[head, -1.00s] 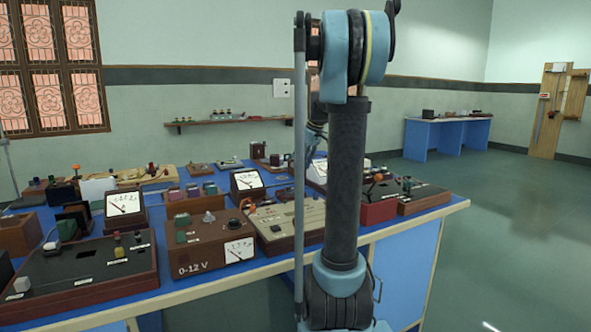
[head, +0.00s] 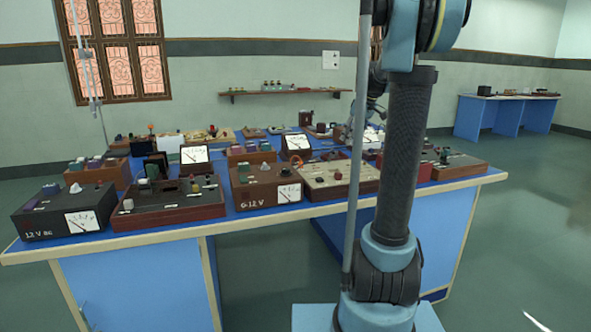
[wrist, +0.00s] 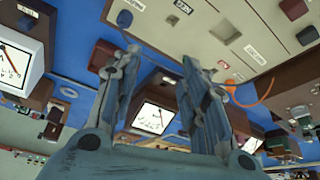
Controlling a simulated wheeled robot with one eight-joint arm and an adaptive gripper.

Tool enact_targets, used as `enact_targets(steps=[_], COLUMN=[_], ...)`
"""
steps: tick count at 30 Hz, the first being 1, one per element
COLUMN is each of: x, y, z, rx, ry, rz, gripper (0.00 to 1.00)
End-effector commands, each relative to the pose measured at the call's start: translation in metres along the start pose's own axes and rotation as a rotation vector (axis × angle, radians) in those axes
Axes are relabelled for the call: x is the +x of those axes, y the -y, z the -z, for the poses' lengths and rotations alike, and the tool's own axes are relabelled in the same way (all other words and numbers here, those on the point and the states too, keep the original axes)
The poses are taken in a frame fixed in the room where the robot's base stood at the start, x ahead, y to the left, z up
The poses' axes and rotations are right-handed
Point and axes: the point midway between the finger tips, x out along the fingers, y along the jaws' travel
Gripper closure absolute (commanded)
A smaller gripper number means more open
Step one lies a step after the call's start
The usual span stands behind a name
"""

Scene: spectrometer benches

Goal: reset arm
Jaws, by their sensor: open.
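My gripper (wrist: 163,62) is open in the wrist view, its two fingers apart with nothing between them. Behind the fingers are the blue bench top, a meter with a white dial (wrist: 153,117) and a cream panel box (wrist: 240,30). In the head view my arm stands upright right of the middle. A small part of its far end (head: 372,105) shows behind the pole, over the back of the bench. The fingers are too small and hidden to make out there.
The blue bench (head: 130,283) is crowded with instrument boxes, including a 12 V box (head: 50,218), a 0-12 V box (head: 262,187) and a red box (head: 405,160). A wall shelf (head: 285,93) hangs behind. Another blue bench (head: 500,117) stands far right. Open floor lies right.

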Motion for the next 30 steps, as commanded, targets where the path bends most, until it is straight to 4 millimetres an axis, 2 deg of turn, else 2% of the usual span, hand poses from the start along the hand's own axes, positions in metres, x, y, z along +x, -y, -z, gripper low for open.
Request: enact_targets(steps=[8,17,23,30], x=[-0.005,-0.008,-0.005,0.005], y=[0.019,0.058,0.104,0.160], z=[-0.024,-0.056,-0.096,-0.154], rx=[0.053,0.122,0.199,0.309], ry=[0.018,0.045,0.076,0.114], rz=[-0.009,-0.020,-0.036,-0.066], gripper=[0.60,0.60,0.60,0.60])
